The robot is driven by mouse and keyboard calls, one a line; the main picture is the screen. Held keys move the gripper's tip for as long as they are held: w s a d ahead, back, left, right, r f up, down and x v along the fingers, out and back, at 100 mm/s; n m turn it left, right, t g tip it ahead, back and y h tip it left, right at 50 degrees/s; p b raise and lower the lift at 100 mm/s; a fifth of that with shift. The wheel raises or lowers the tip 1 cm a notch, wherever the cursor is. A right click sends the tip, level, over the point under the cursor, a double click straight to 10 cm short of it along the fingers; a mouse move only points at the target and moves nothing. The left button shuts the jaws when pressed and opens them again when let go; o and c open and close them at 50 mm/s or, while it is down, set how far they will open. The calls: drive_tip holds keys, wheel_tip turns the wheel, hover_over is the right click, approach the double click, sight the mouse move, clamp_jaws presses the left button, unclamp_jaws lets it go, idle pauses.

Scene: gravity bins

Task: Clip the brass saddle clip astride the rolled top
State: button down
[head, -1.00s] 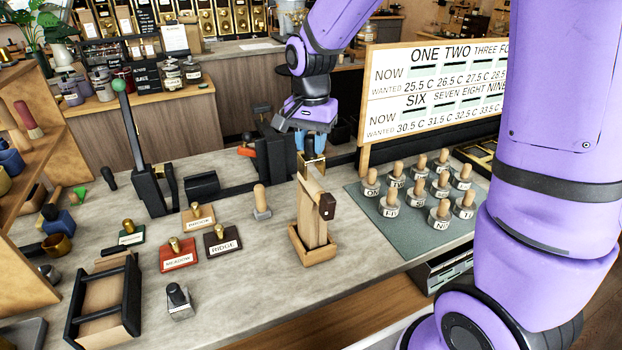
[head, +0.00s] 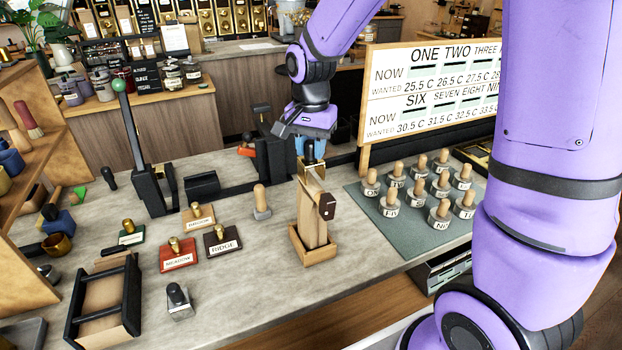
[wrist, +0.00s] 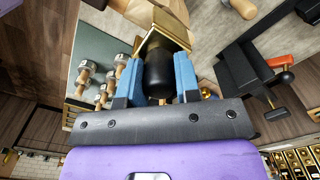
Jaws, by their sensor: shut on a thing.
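A brown paper bag (head: 312,220) with a rolled top stands upright in a small wooden tray (head: 318,256) near the counter's front. The brass saddle clip (head: 313,176) is at the bag's top, below my gripper (head: 309,150). In the wrist view my gripper (wrist: 159,80) has its blue fingers shut on the clip's black knob (wrist: 158,75), and the clip's brass body (wrist: 165,38) shows beyond it. The clip looks at or touching the bag top; whether it is fully astride the roll cannot be told. A dark brown piece (head: 327,206) sits on the bag's upper right side.
Several wooden-handled weights stand on a grey-green mat (head: 405,232) to the right. A wooden-handled stamp (head: 261,202) stands left of the bag. Labelled stamps, a tall black lever (head: 140,150) and a black rack (head: 104,300) are further left. A temperature board (head: 430,95) stands behind.

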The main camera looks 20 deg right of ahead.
sight(311, 164)
drive_tip(key=shift+f, duration=2.35)
idle(2.2)
drive_tip(key=c, duration=0.8)
unclamp_jaws()
drive_tip(key=shift+o, duration=0.2)
wheel_tip(311, 164, up, 10)
drive_tip(key=shift+r, duration=0.4)
